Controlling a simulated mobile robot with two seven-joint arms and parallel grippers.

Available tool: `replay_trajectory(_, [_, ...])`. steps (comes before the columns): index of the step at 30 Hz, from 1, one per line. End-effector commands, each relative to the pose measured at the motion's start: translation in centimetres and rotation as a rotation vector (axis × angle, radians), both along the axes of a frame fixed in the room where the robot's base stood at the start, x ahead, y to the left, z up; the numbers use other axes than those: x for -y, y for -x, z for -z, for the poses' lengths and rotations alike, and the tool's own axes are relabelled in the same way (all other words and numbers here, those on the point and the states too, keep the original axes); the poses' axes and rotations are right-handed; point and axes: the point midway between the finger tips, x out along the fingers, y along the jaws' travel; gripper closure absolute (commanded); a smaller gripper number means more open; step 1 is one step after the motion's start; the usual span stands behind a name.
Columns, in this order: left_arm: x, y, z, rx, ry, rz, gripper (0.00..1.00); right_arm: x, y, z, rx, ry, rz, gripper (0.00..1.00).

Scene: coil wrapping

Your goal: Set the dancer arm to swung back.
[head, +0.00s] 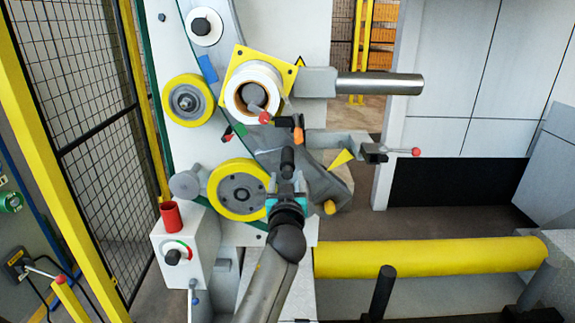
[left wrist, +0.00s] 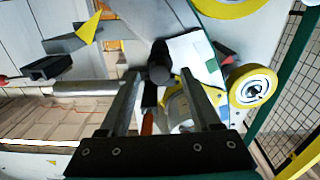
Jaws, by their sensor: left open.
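My left gripper (head: 287,184) is in front of the machine's lower middle, with its fingers pointing up in the head view. In the left wrist view its two fingers (left wrist: 161,78) stand apart with nothing gripped. A black cylindrical knob (head: 287,159) lies just past the fingertips; it also shows between the tips in the left wrist view (left wrist: 160,60). It looks like the dancer arm's handle, but the arm behind it is partly hidden by my gripper. Red and green marks (head: 233,132) sit up and left of the knob. I cannot tell whether the fingers touch the knob.
A yellow-rimmed roller (head: 236,189) is close left of my gripper. A white roll (head: 252,92) on a yellow plate is above. A clamp with a red-tipped lever (head: 388,152) juts out right. A long yellow cylinder (head: 430,258) lies low right. A mesh fence (head: 85,110) stands left.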

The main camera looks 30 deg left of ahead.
Motion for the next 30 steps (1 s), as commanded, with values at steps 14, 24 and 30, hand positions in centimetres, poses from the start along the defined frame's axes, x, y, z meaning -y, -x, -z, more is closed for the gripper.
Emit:
replay_trajectory(14, [-3.1,-5.2,0.0,0.0,-0.002,0.001,0.36,0.2,0.0,0.2,0.0,0.002,0.0,0.5])
replay_trajectory(24, [-3.9,-6.3,0.0,-0.001,0.0,0.001,0.36,0.1,0.0,0.3,-0.001,0.002,-0.001,0.5])
replay_trajectory(30, [-3.8,-6.3,0.0,-0.001,0.0,0.001,0.36,0.1,0.1,0.3,-0.002,0.002,-0.003,0.5])
